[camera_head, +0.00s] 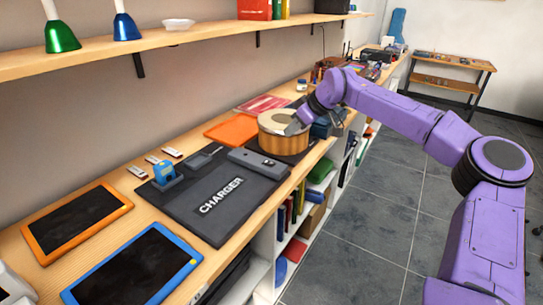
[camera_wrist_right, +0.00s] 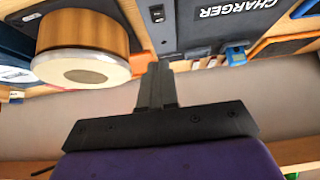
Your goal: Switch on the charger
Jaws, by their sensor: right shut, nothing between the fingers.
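The charger (camera_head: 213,205) is a dark grey mat labelled CHARGER on the wooden counter, and its edge also shows in the right wrist view (camera_wrist_right: 215,38). A raised grey block (camera_head: 245,157) lies on its far part. A small black rocker switch (camera_wrist_right: 157,14) shows on the block in the right wrist view; I cannot tell its position. My right gripper (camera_head: 291,128) appears at the drum in the head view. In the right wrist view its fingers (camera_wrist_right: 153,66) are shut and empty, beside the drum and pointing towards the block. My left gripper is not in view.
A wooden drum (camera_head: 283,145) with a cream top stands at the charger's far end. A blue object (camera_head: 165,173) sits at its left edge. Orange-framed (camera_head: 78,219) and blue-framed (camera_head: 133,269) tablets lie nearer. A shelf (camera_head: 165,38) with bells overhangs the counter.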

